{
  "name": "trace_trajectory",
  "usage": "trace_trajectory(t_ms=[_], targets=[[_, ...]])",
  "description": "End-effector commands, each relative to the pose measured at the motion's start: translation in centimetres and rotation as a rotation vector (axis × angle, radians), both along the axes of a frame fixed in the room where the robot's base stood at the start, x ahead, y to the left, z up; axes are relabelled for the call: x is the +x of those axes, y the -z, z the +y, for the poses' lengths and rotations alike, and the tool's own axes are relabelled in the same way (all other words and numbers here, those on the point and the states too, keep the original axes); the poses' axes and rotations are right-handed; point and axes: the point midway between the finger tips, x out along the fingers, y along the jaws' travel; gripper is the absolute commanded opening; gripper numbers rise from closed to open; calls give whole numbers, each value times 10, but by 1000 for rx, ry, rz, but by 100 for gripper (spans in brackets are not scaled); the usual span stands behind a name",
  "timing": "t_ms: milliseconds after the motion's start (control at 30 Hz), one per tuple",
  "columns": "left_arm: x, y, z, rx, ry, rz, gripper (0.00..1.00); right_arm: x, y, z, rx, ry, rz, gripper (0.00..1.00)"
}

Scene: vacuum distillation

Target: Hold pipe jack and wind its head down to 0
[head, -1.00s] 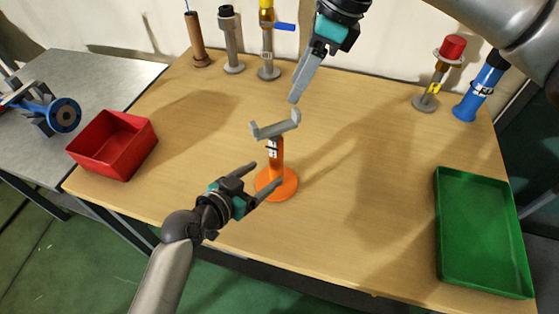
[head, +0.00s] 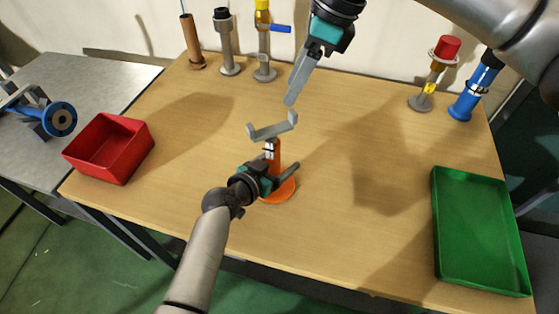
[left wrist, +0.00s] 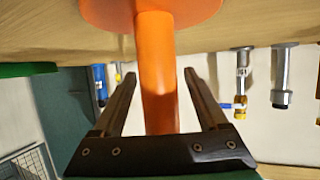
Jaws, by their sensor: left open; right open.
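The pipe jack stands upright on the wooden table, with an orange post and round base (head: 284,189) and a grey V-shaped head (head: 272,128) on top. My left gripper (head: 284,170) is open at the post, hiding part of it in the head view. In the left wrist view the orange post (left wrist: 157,75) runs between the two open fingers of the left gripper (left wrist: 155,100); contact cannot be told. My right gripper (head: 291,98) hangs above and behind the head, pointing down, apart from it. Its fingers overlap in this view.
A red bin (head: 110,148) stands at the table's left and a green tray (head: 482,232) at its right. Several pipe stands line the back edge, with a red-topped stand (head: 432,75) and a blue stand (head: 474,90) at back right. The table's middle right is clear.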

Motion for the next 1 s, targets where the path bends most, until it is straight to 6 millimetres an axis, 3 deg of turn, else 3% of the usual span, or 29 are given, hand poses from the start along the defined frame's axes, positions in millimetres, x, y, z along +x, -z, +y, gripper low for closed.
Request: trace_trajectory(t_ms=[133,800,1000], targets=[[0,0,0,0,0,0,76,0,0,0,0,0,0,50],[0,0,0,1,0,-1,1,0,0,0,0,0,0,50],[0,0,0,1,0,0,0,0,0,0,0,0,0,50]])
